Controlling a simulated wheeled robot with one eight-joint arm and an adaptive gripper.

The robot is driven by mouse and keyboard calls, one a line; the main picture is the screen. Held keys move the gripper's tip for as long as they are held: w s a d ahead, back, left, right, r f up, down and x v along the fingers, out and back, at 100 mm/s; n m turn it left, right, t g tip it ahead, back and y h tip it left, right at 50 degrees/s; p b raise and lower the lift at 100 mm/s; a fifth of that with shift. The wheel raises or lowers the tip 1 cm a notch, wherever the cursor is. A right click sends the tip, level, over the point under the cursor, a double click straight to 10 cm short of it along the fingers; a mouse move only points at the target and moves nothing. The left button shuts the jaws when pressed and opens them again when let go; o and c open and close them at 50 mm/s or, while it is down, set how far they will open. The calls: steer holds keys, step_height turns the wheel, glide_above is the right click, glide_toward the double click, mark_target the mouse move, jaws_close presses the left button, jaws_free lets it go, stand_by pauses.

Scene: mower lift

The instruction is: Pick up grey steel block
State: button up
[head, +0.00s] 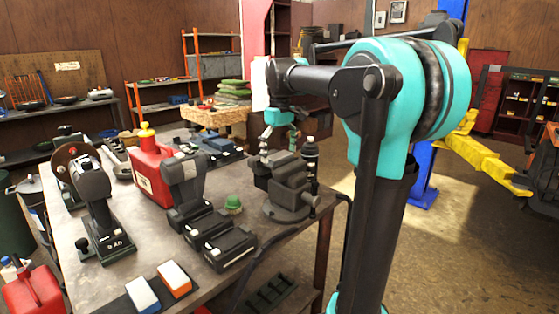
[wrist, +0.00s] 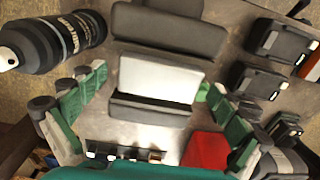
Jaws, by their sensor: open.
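A dark grey bench vise (head: 290,192) stands at the right end of the workbench. In the wrist view, a light grey block (wrist: 160,78) with a flat face sits between the vise's two darker jaws (wrist: 168,32). I take it to be the grey steel block; in the head view I cannot separate it from the vise. My gripper (head: 268,136) points down above the vise. In the wrist view its green-padded fingers (wrist: 152,82) are spread wide, one on each side of the block, with visible gaps. It holds nothing.
A black bottle (wrist: 58,42) stands close to the vise; it shows in the head view too (head: 310,153). Black batteries (head: 228,247), a green knob-like item (head: 233,203), a cordless tool (head: 186,188) and a red can (head: 151,172) crowd the workbench (head: 95,285).

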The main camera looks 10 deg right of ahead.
steer(key=c, duration=1.6)
steer(key=shift+o, duration=0.2)
